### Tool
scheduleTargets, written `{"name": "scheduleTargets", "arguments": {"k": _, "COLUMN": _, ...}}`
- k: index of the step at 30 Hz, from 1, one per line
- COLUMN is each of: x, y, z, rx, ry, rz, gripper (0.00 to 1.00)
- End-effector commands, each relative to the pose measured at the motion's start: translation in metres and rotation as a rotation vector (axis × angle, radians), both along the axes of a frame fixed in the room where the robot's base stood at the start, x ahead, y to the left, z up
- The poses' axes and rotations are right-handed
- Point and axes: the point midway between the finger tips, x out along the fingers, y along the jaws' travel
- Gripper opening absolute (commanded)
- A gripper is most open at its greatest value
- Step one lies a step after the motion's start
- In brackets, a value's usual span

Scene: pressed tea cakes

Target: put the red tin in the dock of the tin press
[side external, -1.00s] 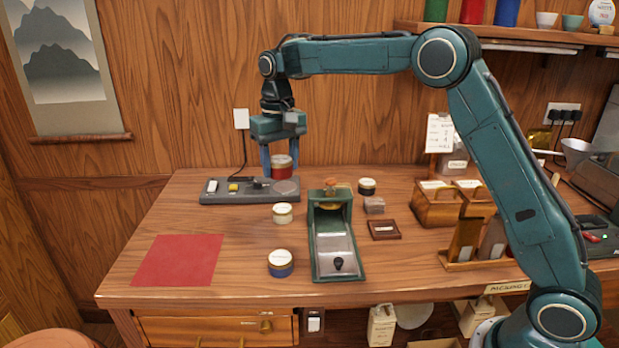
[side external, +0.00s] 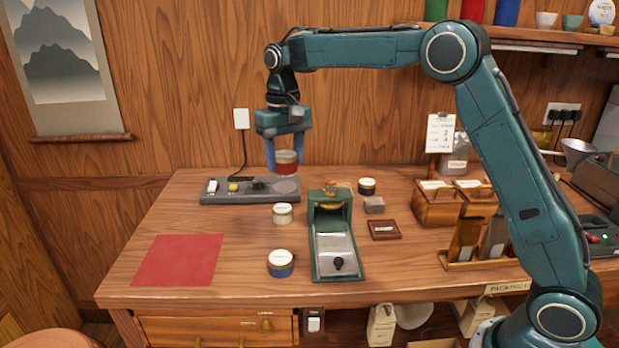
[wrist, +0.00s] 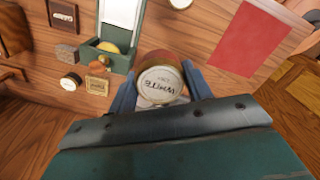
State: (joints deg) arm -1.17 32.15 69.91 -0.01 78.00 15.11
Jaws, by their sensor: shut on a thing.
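The red tin (side external: 287,169), with a pale lid, is held between the blue fingers of my gripper (side external: 286,164). It is upright above the right end of a grey base, clear of it. In the wrist view the tin's lettered lid (wrist: 162,82) shows between the fingers. I cannot tell for sure which device is the tin press, and no dock is clearly marked.
The grey base (side external: 222,198) has a round plate (side external: 286,187) at its right end. A cream-lidded tin (side external: 282,214), a blue tin (side external: 280,266) and a dark tin (side external: 367,187) stand around the green device. A red mat (side external: 178,260) lies clear at left.

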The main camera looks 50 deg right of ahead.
Motion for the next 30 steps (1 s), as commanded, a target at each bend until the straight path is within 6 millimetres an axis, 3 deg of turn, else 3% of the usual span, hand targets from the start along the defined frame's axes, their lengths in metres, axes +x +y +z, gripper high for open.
{"name": "scheduleTargets", "arguments": {"k": 18, "x": -0.086, "y": -0.052, "z": 0.016, "rx": 0.0, "ry": -0.001, "rz": 0.041, "gripper": 0.26}}
{"name": "scheduleTargets", "arguments": {"k": 30, "x": -0.098, "y": -0.057, "z": 0.014, "rx": 0.0, "ry": -0.001, "rz": 0.048, "gripper": 0.26}}
